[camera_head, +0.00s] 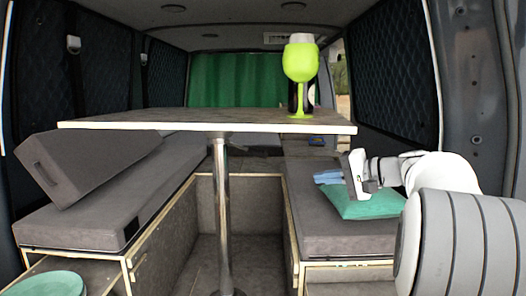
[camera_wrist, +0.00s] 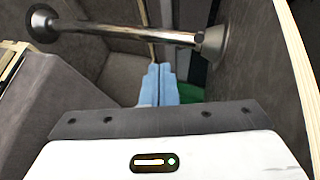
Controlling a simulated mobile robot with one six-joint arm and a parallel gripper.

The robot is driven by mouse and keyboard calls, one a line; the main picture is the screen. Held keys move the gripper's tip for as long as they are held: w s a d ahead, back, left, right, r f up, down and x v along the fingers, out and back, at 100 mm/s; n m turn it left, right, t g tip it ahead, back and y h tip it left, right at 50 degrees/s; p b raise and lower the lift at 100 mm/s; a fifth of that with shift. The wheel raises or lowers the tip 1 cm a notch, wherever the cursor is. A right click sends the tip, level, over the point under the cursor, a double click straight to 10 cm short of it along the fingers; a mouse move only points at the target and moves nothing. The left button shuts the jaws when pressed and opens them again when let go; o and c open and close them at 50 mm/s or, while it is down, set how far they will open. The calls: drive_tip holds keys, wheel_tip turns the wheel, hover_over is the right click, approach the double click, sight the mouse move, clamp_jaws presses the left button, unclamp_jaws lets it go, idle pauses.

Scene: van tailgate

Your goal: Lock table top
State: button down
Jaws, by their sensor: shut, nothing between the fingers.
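The table top (camera_head: 200,127) is a flat board with a pale edge, lying level on a chrome pole (camera_head: 221,210) in the middle of the van. In the wrist view the pole (camera_wrist: 130,34) runs sideways across the top, with a round flange (camera_wrist: 212,40) against the table's underside (camera_wrist: 262,65) at the right. My gripper (camera_head: 318,177) is below the table top's right part, over the right bench, apart from the pole. Its light blue fingers (camera_wrist: 160,75) are together and empty. I cannot make out a lock lever.
A lime green goblet (camera_head: 300,62) stands on the table top, with a dark bottle (camera_head: 309,97) behind it. A green cushion (camera_head: 365,203) lies on the right bench (camera_head: 335,240). A grey cushion (camera_head: 88,165) tilts on the left bench (camera_head: 75,222). A green round item (camera_head: 45,284) is front left.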

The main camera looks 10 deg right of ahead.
drive_tip(key=d+r+t, duration=0.3)
drive_tip(key=d+r, duration=0.2)
drive_tip(key=d, duration=0.2)
drive_tip(key=s+a+p+x, duration=0.1)
drive_tip(key=a+p+x, duration=0.1)
drive_tip(key=x, duration=0.8)
drive_tip(key=s+a+p+x, duration=0.1)
drive_tip(key=p+x, duration=0.3)
drive_tip(key=x, duration=0.7)
drive_tip(key=shift+s+a+f+y, duration=0.2)
drive_tip(key=shift+a+y, duration=0.2)
drive_tip(key=shift+a, duration=0.15)
